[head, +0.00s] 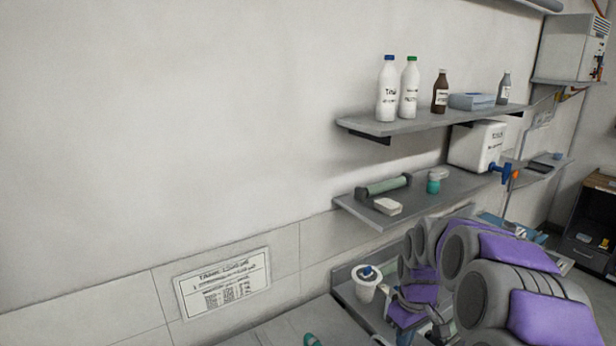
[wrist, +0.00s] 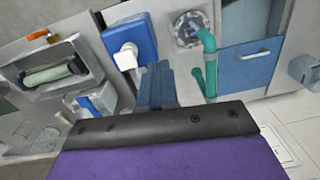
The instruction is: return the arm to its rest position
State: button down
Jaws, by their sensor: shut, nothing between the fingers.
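My arm (head: 520,270), grey with purple panels, is folded at the lower right of the head view, in front of the counter and low shelf. In the wrist view my gripper (wrist: 156,84) shows as narrow blue-grey fingers beyond a black bar and purple panel. The fingers are shut with nothing between them. A blue and white thing (wrist: 122,45) is just left of the fingers in that view; I cannot tell the gap. In the head view the fingertips are hard to make out among the arm parts.
An upper shelf (head: 430,121) holds several bottles and a blue box. A lower shelf (head: 350,208) holds a green roller, a small jar and a white tank (head: 476,147) with a blue tap. A white tub (head: 366,283) stands left of my arm.

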jog(key=s+a+m+b, duration=0.3)
jog(key=s, duration=1.4)
jog(key=s+a+f+m+g+b, duration=0.1)
jog(key=s+a+m+b, duration=0.1)
jog(key=s, duration=1.5)
jog(key=shift+s+a+f+m+g+b, duration=0.35)
jog(key=shift+a+b, duration=0.35)
jog(key=shift+a, duration=0.35)
jog(key=shift+w+r, duration=0.15)
jog(key=shift+w, duration=0.05)
